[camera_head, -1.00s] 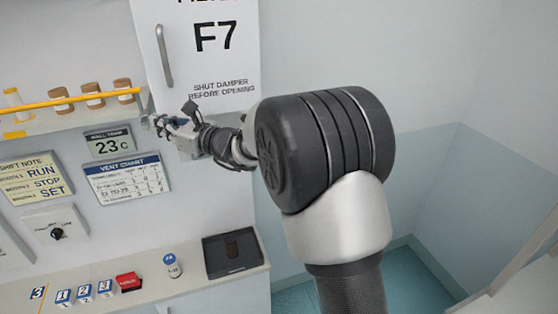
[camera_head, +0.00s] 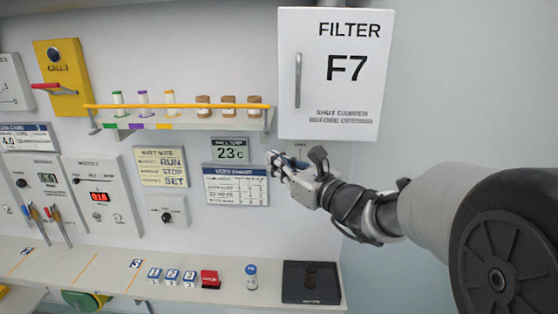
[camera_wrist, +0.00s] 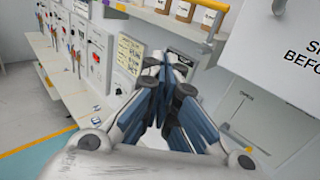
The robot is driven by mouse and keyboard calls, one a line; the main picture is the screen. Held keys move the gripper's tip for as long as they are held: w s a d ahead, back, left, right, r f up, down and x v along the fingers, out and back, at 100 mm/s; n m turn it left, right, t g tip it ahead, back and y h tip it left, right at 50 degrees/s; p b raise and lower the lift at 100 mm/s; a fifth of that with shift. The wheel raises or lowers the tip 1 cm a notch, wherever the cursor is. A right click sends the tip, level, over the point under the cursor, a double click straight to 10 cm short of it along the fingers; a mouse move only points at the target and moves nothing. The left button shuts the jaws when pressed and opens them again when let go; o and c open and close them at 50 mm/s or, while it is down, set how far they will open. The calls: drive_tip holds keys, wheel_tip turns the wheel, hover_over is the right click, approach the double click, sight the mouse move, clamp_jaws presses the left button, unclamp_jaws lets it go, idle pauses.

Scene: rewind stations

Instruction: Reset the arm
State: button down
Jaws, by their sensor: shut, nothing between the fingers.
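My gripper (camera_head: 274,160) is shut and empty. In the head view it points left, below the filter cabinet (camera_head: 337,70) and in front of the wall near the temperature display (camera_head: 230,150). In the wrist view the fingers (camera_wrist: 172,75) are together, with nothing visible between them. My arm reaches in from the right of the head view.
A shelf (camera_head: 180,120) with a yellow rail holds spools and brown jars left of the cabinet. Below, a counter (camera_head: 120,275) carries numbered blocks (camera_head: 172,276), a red block (camera_head: 210,279), a small bottle (camera_head: 251,277) and a black tray (camera_head: 311,283). Control panels line the left wall.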

drive_tip(key=s+a+f+n+g+h+b, duration=0.1)
drive_tip(key=s+f+n+g+b, duration=0.35)
drive_tip(key=s+f+n, duration=0.6)
drive_tip(key=s+a+f+n+g+h+b, duration=0.15)
drive_tip(key=s+f+n+g+b, duration=0.4)
drive_tip(key=s, duration=0.85)
drive_tip(key=s+d+f+n+h+b, duration=0.3)
drive_tip(key=s+d+f+n+h, duration=0.1)
drive_tip(key=s+d+f+n, duration=0.1)
drive_tip(key=s+d+f+n+t+h+b, duration=0.1)
drive_tip(key=s+d+f+n+h+b, duration=0.3)
drive_tip(key=d+f, duration=0.5)
drive_tip(key=s+d+n+h, duration=0.1)
drive_tip(key=s+d+n, duration=0.1)
drive_tip(key=d, duration=0.1)
drive_tip(key=shift+s+d+f+n, duration=0.2)
drive_tip(key=shift+d+f+n, duration=0.05)
drive_tip(key=shift+f+n, duration=0.15)
drive_tip(key=shift+a, duration=0.1)
